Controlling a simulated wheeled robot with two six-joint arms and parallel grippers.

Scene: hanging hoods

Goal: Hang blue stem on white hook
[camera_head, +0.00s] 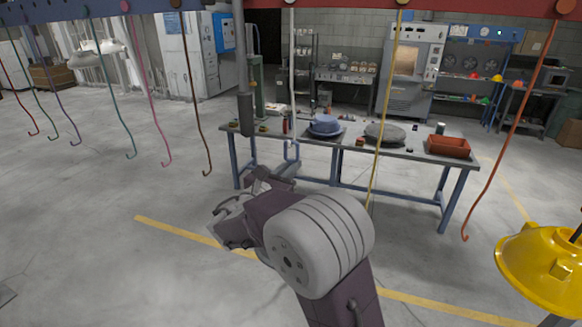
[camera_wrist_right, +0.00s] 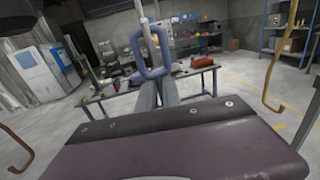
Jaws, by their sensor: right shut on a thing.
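The blue stem shows in the right wrist view as a blue rectangular loop (camera_wrist_right: 137,52), upright above the fingertips. My right gripper (camera_wrist_right: 157,94) is shut on its lower part. In the head view my right gripper (camera_head: 262,182) is at the centre, below the white hook, with the blue loop (camera_head: 298,152) just above it. The white hook (camera_head: 290,60) hangs from the red overhead rail. In the right wrist view its rod (camera_wrist_right: 144,12) meets the top of the loop. I cannot tell whether its tip passes through the loop or only overlaps it. My left gripper is not in view.
Several coloured hooks hang from the rail (camera_head: 330,4), with a yellow one (camera_head: 388,90) right of the white one. A grey vertical pole (camera_head: 240,60) stands close left. A workbench (camera_head: 400,150) stands behind. A yellow hood (camera_head: 545,265) is at lower right.

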